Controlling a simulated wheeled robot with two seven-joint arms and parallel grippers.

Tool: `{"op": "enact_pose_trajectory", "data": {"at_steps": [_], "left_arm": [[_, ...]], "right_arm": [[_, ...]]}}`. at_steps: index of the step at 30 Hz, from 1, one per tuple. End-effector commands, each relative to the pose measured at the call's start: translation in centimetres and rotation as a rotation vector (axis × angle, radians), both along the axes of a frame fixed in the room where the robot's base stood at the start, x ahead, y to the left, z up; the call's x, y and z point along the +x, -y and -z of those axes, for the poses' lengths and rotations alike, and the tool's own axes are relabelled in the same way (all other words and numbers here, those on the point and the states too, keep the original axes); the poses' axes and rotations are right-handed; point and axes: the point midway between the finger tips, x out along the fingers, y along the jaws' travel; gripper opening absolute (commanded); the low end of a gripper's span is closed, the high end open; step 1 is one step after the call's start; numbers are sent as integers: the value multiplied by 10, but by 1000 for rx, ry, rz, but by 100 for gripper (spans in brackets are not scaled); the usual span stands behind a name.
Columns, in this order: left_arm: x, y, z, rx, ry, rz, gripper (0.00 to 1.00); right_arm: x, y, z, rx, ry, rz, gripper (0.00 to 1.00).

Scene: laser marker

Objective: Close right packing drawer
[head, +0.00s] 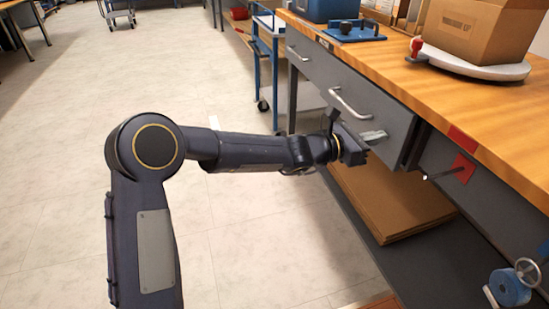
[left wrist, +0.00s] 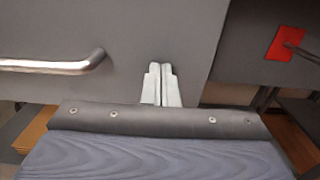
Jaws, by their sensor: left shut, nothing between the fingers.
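The right packing drawer (head: 375,95) is a grey drawer under the wooden benchtop, with a silver bar handle (head: 349,104). Its front stands out from the bench and its right side shows, so it is at least partly open. My left gripper (head: 374,136) is at the lower right part of the drawer front, right of the handle. In the left wrist view the closed fingers (left wrist: 162,84) point at the grey drawer front (left wrist: 140,35), with the handle (left wrist: 55,64) to their left. I cannot tell whether the fingertips touch it. My right gripper is out of view.
Another grey drawer (head: 303,58) is farther back. Flat cardboard (head: 395,200) lies on the shelf below the drawer. A red plate (head: 463,168) is at right. The floor at left (head: 70,110) is clear.

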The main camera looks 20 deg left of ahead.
Motion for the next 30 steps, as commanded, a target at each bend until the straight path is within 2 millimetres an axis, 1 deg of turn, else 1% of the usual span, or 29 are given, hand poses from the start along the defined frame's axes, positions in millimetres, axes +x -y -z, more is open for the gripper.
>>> {"op": "enact_pose_trajectory", "data": {"at_steps": [1,6,12,26,30], "left_arm": [[3,5,0,-1,0,2,0],[10,15,0,-1,1,1,0],[14,21,0,0,1,1,0],[14,22,-2,-3,2,0,0],[15,15,-4,-3,2,0,0]], "right_arm": [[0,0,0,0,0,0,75],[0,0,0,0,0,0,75],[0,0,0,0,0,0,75],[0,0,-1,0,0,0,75],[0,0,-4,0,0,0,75]]}}
